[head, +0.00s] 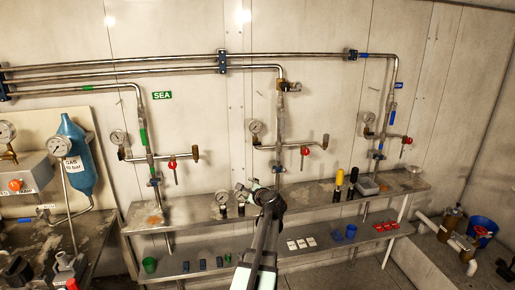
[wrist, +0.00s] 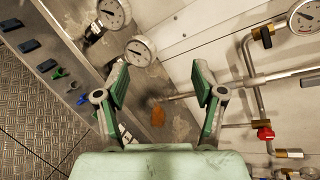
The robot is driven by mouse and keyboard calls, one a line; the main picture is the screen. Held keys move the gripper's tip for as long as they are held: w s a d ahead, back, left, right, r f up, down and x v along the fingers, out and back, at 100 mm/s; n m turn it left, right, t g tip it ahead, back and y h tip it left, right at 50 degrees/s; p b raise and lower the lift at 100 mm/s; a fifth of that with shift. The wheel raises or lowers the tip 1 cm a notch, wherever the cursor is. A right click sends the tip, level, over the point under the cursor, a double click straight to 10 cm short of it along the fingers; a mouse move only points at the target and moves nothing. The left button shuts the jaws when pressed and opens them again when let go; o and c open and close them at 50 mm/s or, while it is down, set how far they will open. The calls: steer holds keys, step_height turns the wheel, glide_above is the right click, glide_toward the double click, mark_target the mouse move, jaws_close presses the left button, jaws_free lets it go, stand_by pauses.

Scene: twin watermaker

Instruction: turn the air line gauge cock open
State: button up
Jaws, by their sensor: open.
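Three vertical pipe drops carry gauges in the head view: a left gauge (head: 117,137) by the green SEA label, a middle gauge (head: 256,127) and a right gauge (head: 369,117) on the blue-banded drop. Red-handled cocks sit on their side branches: left (head: 172,164), middle (head: 304,150) and right (head: 407,140). I cannot tell which line is air; the blue label is unreadable. My gripper (head: 262,194) is before the bench, below the middle drop. In the wrist view, my gripper (wrist: 160,88) is open and empty, apart from a wall gauge (wrist: 304,16) and a red handle (wrist: 265,133) at right.
A steel bench (head: 185,212) runs under the drops, with loose gauges (head: 222,198) and black and yellow bottles (head: 339,180) on it. Small parts lie on its lower shelf (head: 210,256). A blue gas bottle (head: 78,160) stands at left, a blue bucket (head: 482,228) at right.

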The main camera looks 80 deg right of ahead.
steer(key=s+d+r+m+h, duration=0.3)
steer(key=s+d+r+m, duration=0.15)
steer(key=r, duration=0.35)
steer(key=m+g+h+p, duration=0.2)
steer(key=m+p, duration=0.2)
steer(key=m, duration=0.6)
glide_toward(257, 143)
steer(key=shift+n, duration=0.25)
steer(key=x, duration=0.9)
steer(key=shift+d+f, duration=0.1)
steer(key=shift+d, duration=0.2)
steer(key=shift+t, duration=0.4)
steer(key=c, duration=1.1)
